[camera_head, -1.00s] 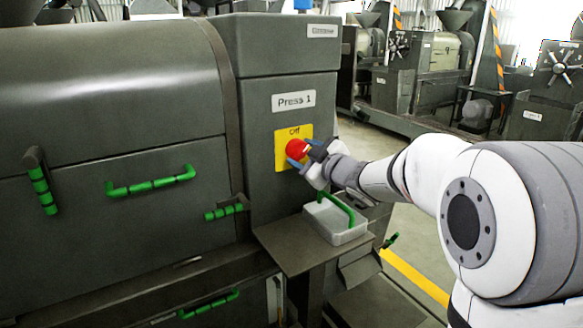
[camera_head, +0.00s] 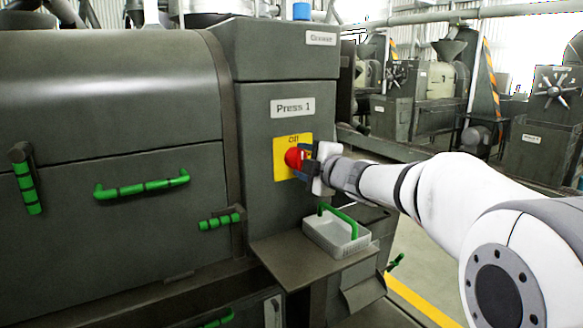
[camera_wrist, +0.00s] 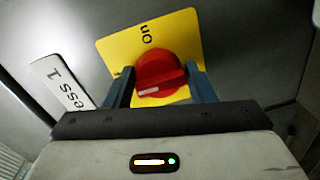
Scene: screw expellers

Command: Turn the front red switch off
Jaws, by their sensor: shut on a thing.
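The red switch (camera_head: 293,158) is a round knob on a yellow plate (camera_head: 280,165) under the Press 1 label. My gripper (camera_head: 304,158) is at the knob, its blue fingers one above the other. In the wrist view, the gripper (camera_wrist: 161,88) is shut on the red switch (camera_wrist: 160,70), with a finger on either side. A white mark shows on the knob's lower-left part there. "On" reads on the plate in the wrist view, and "Off" appears above the knob in the head view. Lettering by one finger is partly hidden.
A light tray with a green handle (camera_head: 338,238) stands on a shelf below the switch. Green handles (camera_head: 142,186) line the press front to the left. The Press 1 label (camera_head: 298,107) is above the plate. Other machines stand behind on the right.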

